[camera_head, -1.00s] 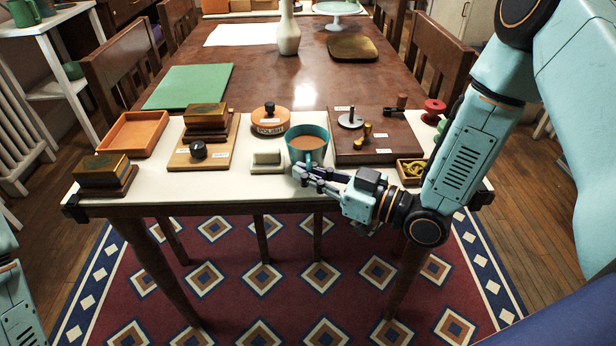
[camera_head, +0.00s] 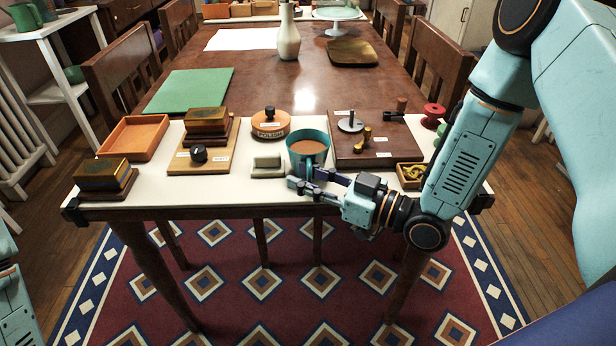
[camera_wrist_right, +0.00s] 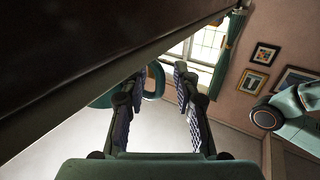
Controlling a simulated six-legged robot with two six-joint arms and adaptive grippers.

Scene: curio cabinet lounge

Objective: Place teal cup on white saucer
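The teal cup (camera_head: 294,155) holds brown liquid and stands upright on the pale front strip of the table. Its handle faces me. My right gripper (camera_head: 305,185) is at the handle, with its fingers apart. In the right wrist view, the open fingers (camera_wrist_right: 155,95) have the teal handle (camera_wrist_right: 159,80) between them, closer to the left finger; contact is not clear. Part of the cup is hidden behind that finger. I cannot pick out a white saucer for certain. Only a part of my left arm shows at the left edge; its gripper is out of frame.
Left of the cup are a small white dish (camera_head: 267,172), an orange round polish tin (camera_head: 270,128) and an orange tray (camera_head: 134,150). Right of it are a dark board (camera_head: 372,157) with small parts and a small wooden box (camera_head: 398,176). A white stand (camera_head: 345,14) is far back.

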